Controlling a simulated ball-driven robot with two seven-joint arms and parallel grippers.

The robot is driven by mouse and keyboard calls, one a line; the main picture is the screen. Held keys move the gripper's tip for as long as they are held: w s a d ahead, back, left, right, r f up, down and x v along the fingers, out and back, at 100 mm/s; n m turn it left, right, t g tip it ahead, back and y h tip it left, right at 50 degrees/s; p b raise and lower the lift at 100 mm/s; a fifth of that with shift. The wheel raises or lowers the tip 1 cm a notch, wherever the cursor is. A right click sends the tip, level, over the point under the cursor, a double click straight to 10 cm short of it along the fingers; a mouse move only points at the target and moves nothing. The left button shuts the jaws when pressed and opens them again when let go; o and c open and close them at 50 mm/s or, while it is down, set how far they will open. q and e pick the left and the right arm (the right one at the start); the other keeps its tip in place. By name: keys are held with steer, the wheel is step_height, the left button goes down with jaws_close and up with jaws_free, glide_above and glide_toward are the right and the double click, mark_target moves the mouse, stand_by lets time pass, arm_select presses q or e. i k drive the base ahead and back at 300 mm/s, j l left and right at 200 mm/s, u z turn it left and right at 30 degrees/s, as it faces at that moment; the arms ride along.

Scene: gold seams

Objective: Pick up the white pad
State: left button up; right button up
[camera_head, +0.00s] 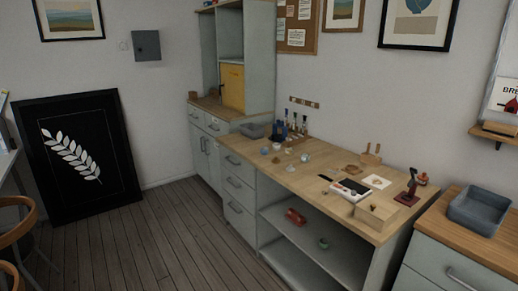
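A flat white square (377,181), which looks like the white pad, lies on the wooden top of the workbench (290,172) at the right of the head view. A small tan mark or item shows at its middle; it is too small to tell which. A white block with a dark and red part (346,190) sits just left of and nearer than the pad, apart from it. Neither of my grippers shows in this view.
Behind the pad are wooden pieces (371,155). A dark red stand (409,188) is to its right, a wooden block (376,215) in front. Bottles (281,131) and small pieces stand farther left. A grey bin (480,209) sits on the right cabinet. The floor (170,240) is clear.

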mark_target(335, 170)
steer(key=i+j+z, duration=0.4)
steer(key=i+j, duration=0.6)
steer(key=i+j+z, duration=0.2)
steer(key=j, duration=0.15)
steer(key=i+j+z, duration=0.15)
steer(key=j, duration=0.2)
steer(key=i+j+z, duration=0.2)
steer(key=j, duration=0.2)
steer(key=j+z, duration=0.2)
steer(key=j, duration=0.15)
steer(key=i+j+z, duration=0.15)
steer(key=j, duration=0.3)
steer(key=k+l, duration=0.05)
